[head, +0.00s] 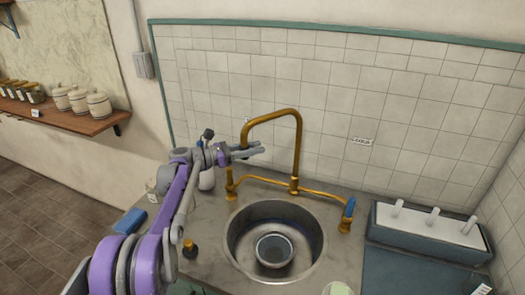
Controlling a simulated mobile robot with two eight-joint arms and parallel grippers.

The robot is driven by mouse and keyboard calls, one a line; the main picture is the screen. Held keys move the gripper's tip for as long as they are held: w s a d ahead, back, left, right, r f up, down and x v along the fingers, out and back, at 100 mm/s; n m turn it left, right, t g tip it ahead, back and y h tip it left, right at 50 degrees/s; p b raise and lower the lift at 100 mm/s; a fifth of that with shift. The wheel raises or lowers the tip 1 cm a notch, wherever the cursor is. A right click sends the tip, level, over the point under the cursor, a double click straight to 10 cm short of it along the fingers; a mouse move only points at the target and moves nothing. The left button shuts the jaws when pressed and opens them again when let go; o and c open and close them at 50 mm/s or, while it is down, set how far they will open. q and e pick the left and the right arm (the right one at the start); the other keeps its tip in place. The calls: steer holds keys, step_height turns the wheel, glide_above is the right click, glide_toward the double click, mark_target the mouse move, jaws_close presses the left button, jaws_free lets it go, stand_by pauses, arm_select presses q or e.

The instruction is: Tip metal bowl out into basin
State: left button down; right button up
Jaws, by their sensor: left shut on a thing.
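The metal bowl (273,251) sits inside the round metal basin (312,237), near its middle, and appears upright. Its inside looks grey, and I cannot tell what is in it. My left gripper (251,150) is above and behind the basin, well away from the bowl. It is shut at the lower end of the brass tap's spout (245,132), seemingly on it. My right gripper is not in view.
The brass tap (297,150) arches behind the basin, with a blue-handled lever (349,207) at its right. A blue sponge (130,221) lies at the left counter edge. Tiled wall is behind.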

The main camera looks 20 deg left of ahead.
arm_select(q)
steer(key=shift+w+a, duration=0.6)
steer(key=shift+a, duration=0.3)
steer(key=c, duration=0.5)
jaws_free()
steer(key=shift+b+v, duration=0.6)
steer(key=shift+v, duration=4.8)
